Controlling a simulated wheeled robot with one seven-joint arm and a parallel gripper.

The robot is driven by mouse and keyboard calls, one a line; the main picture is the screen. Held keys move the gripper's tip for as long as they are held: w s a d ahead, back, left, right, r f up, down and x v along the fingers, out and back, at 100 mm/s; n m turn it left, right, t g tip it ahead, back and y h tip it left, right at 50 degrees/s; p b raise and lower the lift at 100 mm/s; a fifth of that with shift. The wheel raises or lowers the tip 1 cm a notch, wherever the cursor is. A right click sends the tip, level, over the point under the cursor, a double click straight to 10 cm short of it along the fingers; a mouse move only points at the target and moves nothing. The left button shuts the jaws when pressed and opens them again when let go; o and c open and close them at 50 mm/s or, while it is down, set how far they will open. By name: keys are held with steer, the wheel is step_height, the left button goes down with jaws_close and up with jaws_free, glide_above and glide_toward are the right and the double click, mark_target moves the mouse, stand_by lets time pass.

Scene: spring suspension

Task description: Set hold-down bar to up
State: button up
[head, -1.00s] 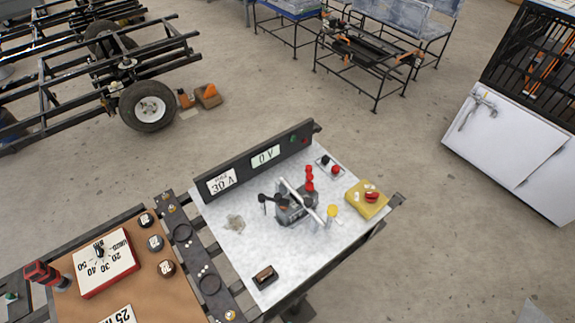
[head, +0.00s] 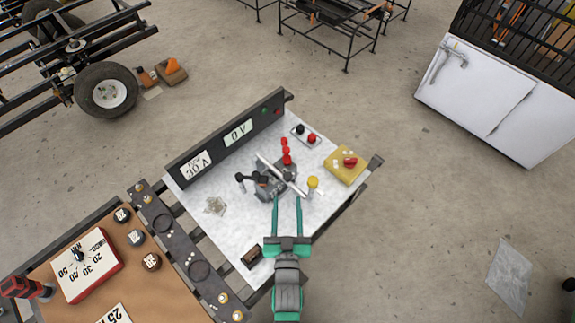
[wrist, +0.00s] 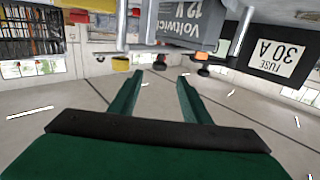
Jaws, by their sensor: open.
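The hold-down bar (head: 270,168) is a pale, thin bar lying slantwise across the top of a small grey battery (head: 268,190) on the white bench top. Red pieces (head: 285,150) stand behind it, and a yellow-topped post (head: 313,182) stands near its right end. My gripper (head: 286,199) is open and empty, with two long green fingers pointing at the battery from the front. In the wrist view the fingertips (wrist: 158,77) are apart, and the battery (wrist: 185,25), with upside-down Voltwick 12 V lettering, is beyond them. Contact with the bar cannot be told.
A yellow block with a red knob (head: 347,161) is at right, and a small dark box (head: 252,257) is at front left. A brown bench (head: 95,290) adjoins at left.

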mark_target(288, 180)
steer(key=w, duration=0.3)
steer(key=shift+w+r, duration=0.2)
steer(key=shift+w, duration=0.2)
steer(key=w, duration=1)
steer(key=shift+w, duration=0.3)
jaws_close()
steer(key=shift+d, duration=0.15)
